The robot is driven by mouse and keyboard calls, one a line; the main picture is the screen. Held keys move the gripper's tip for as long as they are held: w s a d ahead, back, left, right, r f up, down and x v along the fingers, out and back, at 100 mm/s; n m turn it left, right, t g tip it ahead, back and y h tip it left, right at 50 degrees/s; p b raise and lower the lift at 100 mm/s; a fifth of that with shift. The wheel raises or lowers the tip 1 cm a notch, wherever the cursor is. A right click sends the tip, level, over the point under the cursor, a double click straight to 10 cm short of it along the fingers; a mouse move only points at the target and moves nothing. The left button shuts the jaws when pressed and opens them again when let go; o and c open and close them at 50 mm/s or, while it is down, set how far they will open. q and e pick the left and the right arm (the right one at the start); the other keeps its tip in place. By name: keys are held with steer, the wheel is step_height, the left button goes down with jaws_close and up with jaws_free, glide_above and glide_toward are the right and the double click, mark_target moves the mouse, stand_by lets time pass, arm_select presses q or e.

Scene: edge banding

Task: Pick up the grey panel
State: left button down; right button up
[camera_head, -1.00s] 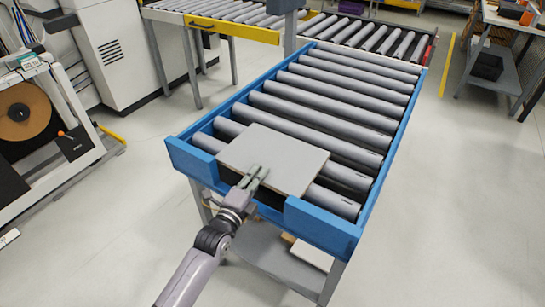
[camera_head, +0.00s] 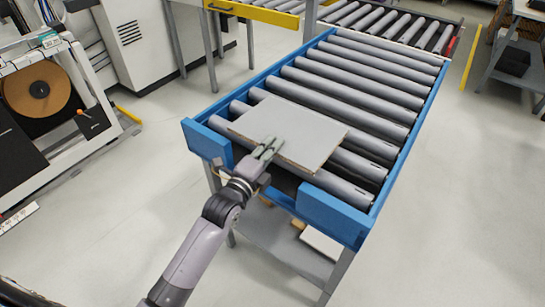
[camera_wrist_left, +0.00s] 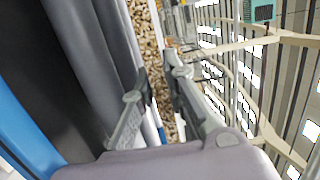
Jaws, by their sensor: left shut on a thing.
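The grey panel (camera_head: 300,126) is a flat board on the near end of the roller conveyor, over the rollers. I cannot tell whether it rests on them or is slightly lifted. My left gripper (camera_head: 267,148) reaches in from the front and is shut on the panel's near edge, one finger showing on its top face. In the left wrist view, the panel's speckled chipboard edge (camera_wrist_left: 157,80) runs between the two fingers of the left gripper (camera_wrist_left: 155,88). My right gripper is not in view.
The conveyor's blue frame (camera_head: 335,213) has raised front pieces on both sides of a gap where my left arm enters. Bare rollers (camera_head: 350,80) extend behind the panel. Another board (camera_head: 323,243) lies on the shelf below. A machine with a brown reel (camera_head: 38,90) stands left.

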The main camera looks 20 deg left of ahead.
arm_select(q)
step_height(320, 180, up, 15)
steer(key=s+a+r+p, duration=0.2)
steer(key=s+r+p, duration=0.8)
steer(key=s, duration=0.1)
steer(key=shift+s+a+p, duration=0.35)
steer(key=shift+s+p, duration=0.05)
step_height(320, 180, up, 6)
steer(key=g+y+p, duration=0.1)
steer(key=g+p, duration=0.2)
steer(key=g, duration=0.2)
steer(key=g+y+p, duration=0.1)
steer(key=g+p, duration=0.2)
steer(key=g, duration=0.2)
steer(key=g+y+p, duration=0.1)
steer(key=g+p, duration=0.3)
steer(key=g, duration=0.2)
steer(key=shift+w+f+y, duration=0.1)
steer(key=shift+y, duration=0.3)
stand_by(0.7)
steer(key=shift+f, duration=0.1)
stand_by(0.3)
